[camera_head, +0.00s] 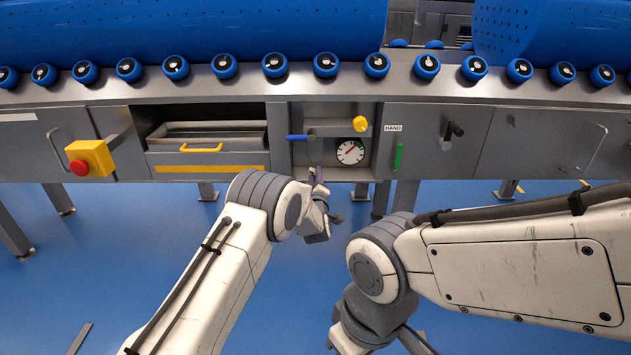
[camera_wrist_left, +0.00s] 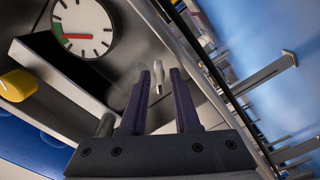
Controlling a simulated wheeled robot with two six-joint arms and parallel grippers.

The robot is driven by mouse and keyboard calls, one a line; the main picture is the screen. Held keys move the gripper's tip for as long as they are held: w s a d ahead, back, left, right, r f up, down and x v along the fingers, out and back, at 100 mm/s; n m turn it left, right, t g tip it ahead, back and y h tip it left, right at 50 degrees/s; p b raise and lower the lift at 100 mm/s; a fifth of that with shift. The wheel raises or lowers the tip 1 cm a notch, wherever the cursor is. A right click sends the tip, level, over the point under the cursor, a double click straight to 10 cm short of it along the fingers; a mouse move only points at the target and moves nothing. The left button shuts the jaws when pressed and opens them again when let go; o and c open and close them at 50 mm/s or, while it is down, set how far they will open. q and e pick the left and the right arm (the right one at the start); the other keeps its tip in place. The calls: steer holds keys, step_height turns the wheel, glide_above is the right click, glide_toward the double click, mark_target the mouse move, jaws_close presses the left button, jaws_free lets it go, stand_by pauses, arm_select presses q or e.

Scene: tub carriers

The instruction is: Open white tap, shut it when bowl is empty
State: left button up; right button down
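My left gripper (camera_head: 318,178) is in front of the lower edge of the recessed panel, below the blue lever. In the left wrist view its two dark fingers (camera_wrist_left: 159,72) stand apart with a gap between them. A small white lever (camera_wrist_left: 158,78), likely the white tap, shows in that gap; I cannot tell if a finger touches it. In the head view I cannot make out the white lever. Large blue perforated vessels (camera_head: 180,30) lie along the top; I cannot tell which is the bowl or see inside it. My right gripper is out of view.
Beside the gripper are a round gauge (camera_head: 350,152) with a red needle, a blue lever (camera_head: 297,137), a yellow knob (camera_head: 360,124) and a green handle (camera_head: 399,157). A red button on a yellow box (camera_head: 90,159) and an open drawer (camera_head: 207,158) are left.

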arm_select(q)
steer(key=shift+w, duration=0.25)
jaws_close()
steer(key=shift+r+m, duration=0.1)
steer(key=shift+m, duration=0.3)
steer(key=m+p, duration=0.4)
steer(key=m, duration=0.6)
steer(key=shift+p, duration=0.35)
